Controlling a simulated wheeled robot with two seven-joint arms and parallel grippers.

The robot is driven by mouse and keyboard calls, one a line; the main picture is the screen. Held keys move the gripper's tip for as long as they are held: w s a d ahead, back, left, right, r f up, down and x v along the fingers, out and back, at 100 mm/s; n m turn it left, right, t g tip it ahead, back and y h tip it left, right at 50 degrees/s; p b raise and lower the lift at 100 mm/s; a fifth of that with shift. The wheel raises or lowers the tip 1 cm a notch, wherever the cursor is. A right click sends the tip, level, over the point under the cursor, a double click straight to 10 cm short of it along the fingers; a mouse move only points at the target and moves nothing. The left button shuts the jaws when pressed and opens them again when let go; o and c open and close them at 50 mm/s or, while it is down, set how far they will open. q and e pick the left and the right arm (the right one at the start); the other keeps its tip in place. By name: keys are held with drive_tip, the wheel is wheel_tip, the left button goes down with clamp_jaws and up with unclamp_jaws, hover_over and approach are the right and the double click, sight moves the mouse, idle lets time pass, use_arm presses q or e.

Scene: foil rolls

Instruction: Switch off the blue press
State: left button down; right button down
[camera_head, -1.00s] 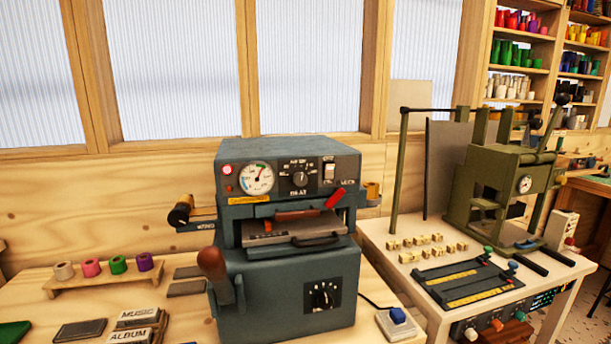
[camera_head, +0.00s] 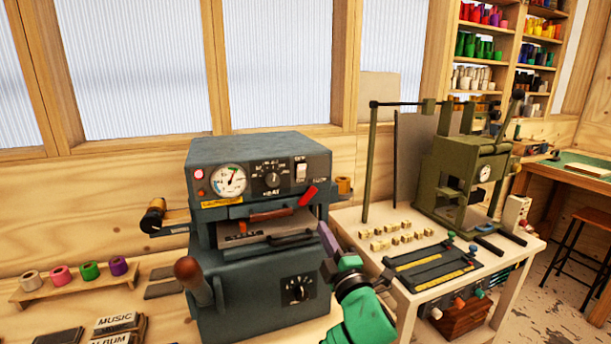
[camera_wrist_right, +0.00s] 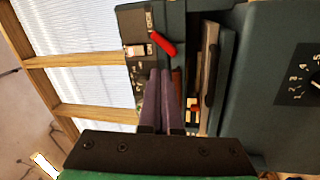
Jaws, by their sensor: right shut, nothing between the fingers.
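The blue press (camera_head: 262,260) stands on the bench in the middle of the head view. Its upper panel has a round gauge, a black dial, a lit red lamp (camera_head: 199,175) and a white rocker switch (camera_head: 301,172) at the right end. A red handle (camera_head: 308,195) sits below the switch. My right gripper (camera_head: 324,234) is shut and empty, in front of the press's right side and below the panel, apart from the switch. In the right wrist view its purple fingers (camera_wrist_right: 161,78) point toward the panel, with the switch (camera_wrist_right: 136,50) beyond them. My left gripper is out of view.
A green hand press (camera_head: 470,180) stands on a white side table at the right, with small brass type blocks (camera_head: 390,235) near it. Foil rolls (camera_head: 89,270) sit on a wooden rack at the left. Labelled blocks lie at the lower left.

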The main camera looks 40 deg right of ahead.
drive_tip(key=r+n, duration=0.1)
drive_tip(key=r+n+t, duration=0.1)
drive_tip(key=r+t, duration=0.1)
drive_tip(key=r, duration=0.1)
drive_tip(key=shift+s+n, duration=0.35)
drive_tip(key=shift+n, duration=0.05)
drive_tip(key=p, duration=0.6)
approach(301, 168)
drive_tip(key=x, duration=0.6)
drive_tip(key=shift+w+d+r, duration=0.15)
drive_tip(key=shift+d+r, duration=0.05)
drive_tip(key=shift+r, duration=0.05)
drive_tip(key=shift+w, duration=0.2)
